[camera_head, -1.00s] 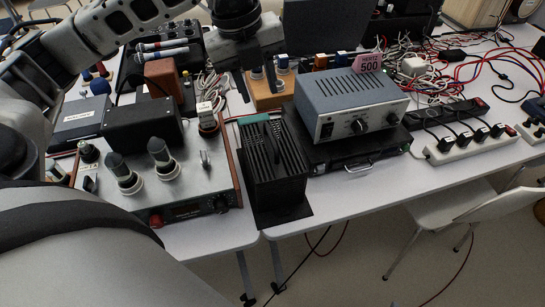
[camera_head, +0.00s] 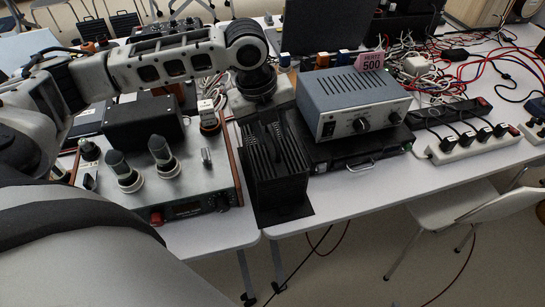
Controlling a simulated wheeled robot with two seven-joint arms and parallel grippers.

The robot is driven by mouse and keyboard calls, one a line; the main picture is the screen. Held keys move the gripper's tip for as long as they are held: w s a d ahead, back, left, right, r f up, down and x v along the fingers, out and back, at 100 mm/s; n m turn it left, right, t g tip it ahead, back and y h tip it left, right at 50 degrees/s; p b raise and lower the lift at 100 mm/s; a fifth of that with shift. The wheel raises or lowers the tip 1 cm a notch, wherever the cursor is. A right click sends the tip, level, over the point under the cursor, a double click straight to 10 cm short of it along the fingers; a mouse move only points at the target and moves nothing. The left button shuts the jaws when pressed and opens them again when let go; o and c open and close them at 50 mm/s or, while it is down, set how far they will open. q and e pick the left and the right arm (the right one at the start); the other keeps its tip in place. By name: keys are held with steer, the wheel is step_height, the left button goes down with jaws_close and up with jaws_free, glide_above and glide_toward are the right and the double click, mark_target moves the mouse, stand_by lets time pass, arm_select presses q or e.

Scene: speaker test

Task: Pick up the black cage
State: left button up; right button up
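The black cage (camera_head: 278,185) is a dark slatted box standing upright at the front edge of the table, between the tube amplifier and the blue-grey Hertz 500 unit. My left gripper (camera_head: 266,122) comes down from above and is at the top of the cage, over its back part. Its fingertips are dark against the black slats, so I cannot tell whether they are apart or closed, or whether they touch the cage. The cage still stands on the table. My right gripper is not in view.
The tube amplifier (camera_head: 184,195) stands close on the left of the cage. The Hertz 500 unit (camera_head: 335,105) sits on a flat black case (camera_head: 340,152) close on the right. Cables and power strips (camera_head: 470,143) lie farther right. The front right tabletop (camera_head: 400,185) is clear.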

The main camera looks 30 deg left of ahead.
arm_select(q)
jaws_close()
stand_by(1.4)
